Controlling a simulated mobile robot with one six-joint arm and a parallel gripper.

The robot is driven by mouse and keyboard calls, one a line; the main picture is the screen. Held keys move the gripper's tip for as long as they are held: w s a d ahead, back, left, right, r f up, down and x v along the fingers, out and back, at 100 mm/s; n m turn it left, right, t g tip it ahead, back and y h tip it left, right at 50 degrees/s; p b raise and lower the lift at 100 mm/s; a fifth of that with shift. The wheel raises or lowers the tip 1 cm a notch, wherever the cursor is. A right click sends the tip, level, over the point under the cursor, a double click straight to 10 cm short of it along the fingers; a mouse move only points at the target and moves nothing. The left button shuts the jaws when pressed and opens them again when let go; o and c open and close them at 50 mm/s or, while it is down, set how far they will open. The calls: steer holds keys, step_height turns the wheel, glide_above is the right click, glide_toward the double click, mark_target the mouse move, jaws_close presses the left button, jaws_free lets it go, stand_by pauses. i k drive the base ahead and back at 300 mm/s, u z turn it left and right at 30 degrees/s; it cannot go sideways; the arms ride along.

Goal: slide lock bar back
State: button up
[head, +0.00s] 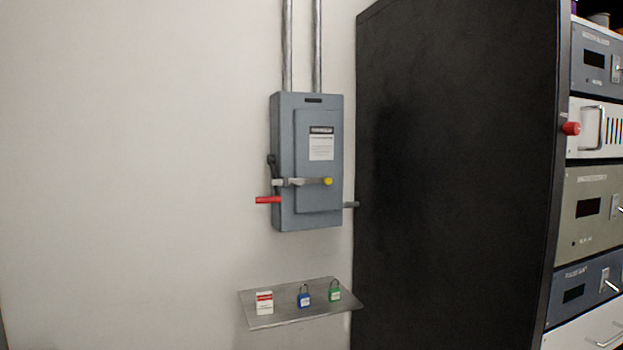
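The lock bar (306,182) is a flat metal bar lying across the front of a grey electrical box (283,150) on the wall. A yellow knob (327,181) sits at its right end, over the box's door panel (318,123). Its left end meets a dark upright lever (271,166) at the box's left edge. A red handle (268,200) sticks out to the left below the bar. A grey stub (351,205) sticks out at the lower right. My gripper is not in view.
A metal shelf (285,317) below the box holds a red-and-white tag (264,303), a blue padlock (304,296) and a green padlock (335,291). A tall black cabinet (455,180) stands close on the right, with instruments beyond. The wall left of the box is clear.

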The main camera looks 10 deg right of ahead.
mark_target(298, 182)
steer(key=i, duration=0.95)
steer(key=u, duration=0.45)
